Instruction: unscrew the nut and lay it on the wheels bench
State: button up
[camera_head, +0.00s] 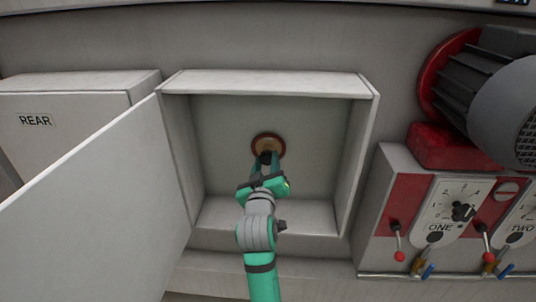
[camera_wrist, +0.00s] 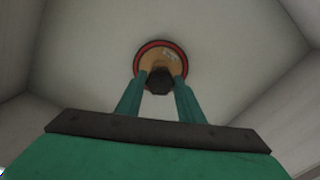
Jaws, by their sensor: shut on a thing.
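The dark nut (camera_wrist: 160,81) sits at the centre of a tan wheel with a red rim (camera_wrist: 181,54) on the back wall of an open housing. In the head view the nut (camera_head: 266,157) is partly covered by my gripper (camera_head: 265,160), and the wheel (camera_head: 268,138) shows around and above it. In the wrist view my gripper (camera_wrist: 160,83) has its two green fingers on either side of the nut, shut on it. I cannot tell whether the nut is still on its thread. The wheels bench is not recognisable in these frames.
The housing (camera_head: 270,84) has walls close around my arm. Its door (camera_head: 95,215) is swung open to the left. A box marked REAR (camera_head: 70,98) is at the far left. A control panel (camera_head: 440,225) with levers and a motor (camera_head: 500,95) stand at the right.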

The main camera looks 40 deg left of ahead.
jog(key=n, duration=0.6)
jog(key=o, duration=1)
jog(key=shift+d, duration=0.1)
